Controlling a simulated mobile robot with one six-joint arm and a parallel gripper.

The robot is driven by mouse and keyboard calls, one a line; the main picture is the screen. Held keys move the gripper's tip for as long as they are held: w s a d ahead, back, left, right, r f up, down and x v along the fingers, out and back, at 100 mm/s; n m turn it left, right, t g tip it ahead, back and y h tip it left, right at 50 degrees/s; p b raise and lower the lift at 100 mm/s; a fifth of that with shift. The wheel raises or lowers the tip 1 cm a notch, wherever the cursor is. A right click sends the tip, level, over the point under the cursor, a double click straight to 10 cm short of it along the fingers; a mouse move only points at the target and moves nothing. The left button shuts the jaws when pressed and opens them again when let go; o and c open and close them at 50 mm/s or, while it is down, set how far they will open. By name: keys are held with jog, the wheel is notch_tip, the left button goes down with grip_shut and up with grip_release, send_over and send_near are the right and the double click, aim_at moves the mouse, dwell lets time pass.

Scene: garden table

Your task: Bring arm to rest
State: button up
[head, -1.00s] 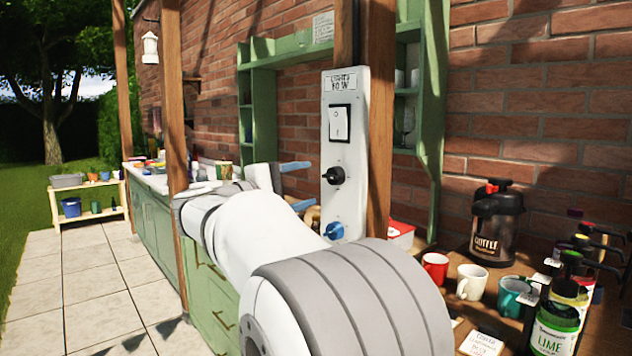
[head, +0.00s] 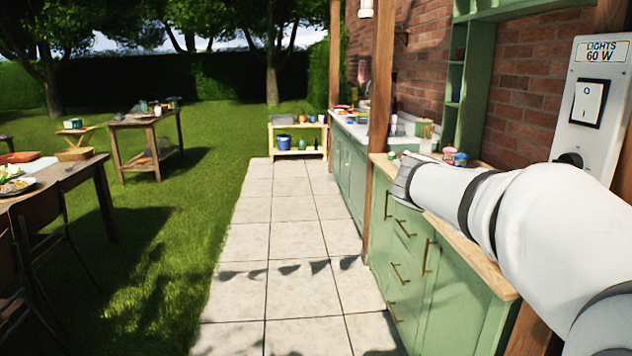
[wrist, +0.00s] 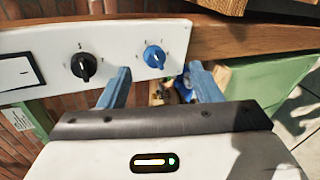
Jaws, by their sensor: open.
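My arm reaches in from the right of the head view, over the green cabinets, and my gripper's fingers do not show there. In the wrist view my gripper (wrist: 160,74) is open, with two blue fingers apart and nothing held between them. Beyond the fingertips is a white control panel (wrist: 110,42) with a blue knob (wrist: 154,56), a black knob (wrist: 84,66) and a switch (wrist: 16,73). The blue knob appears between the fingertips, but I cannot tell the distance. The head view shows the panel (head: 606,85) at the right edge, labelled LIGHTS 60 W.
Green cabinets (head: 400,255) with a wooden top run along the brick wall, beside wooden posts (head: 379,130). The paved path (head: 285,215) is clear. A dining table (head: 75,172) with chairs stands at left, a side table (head: 150,120) on the grass, and a low shelf (head: 298,152) ahead.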

jog(key=s+a+f+m+y+p, duration=0.1)
jog(key=s+a+f+y+p, duration=0.4)
jog(key=a, duration=0.5)
jog(key=s+a+f+m+y+p, duration=0.2)
jog(key=s+a+f+y+p, duration=0.3)
jog(key=s+a+y, duration=0.3)
jog(key=shift+s+a+t+p, duration=0.4)
jog(key=shift+s+a, duration=0.55)
jog(key=shift+a, duration=0.1)
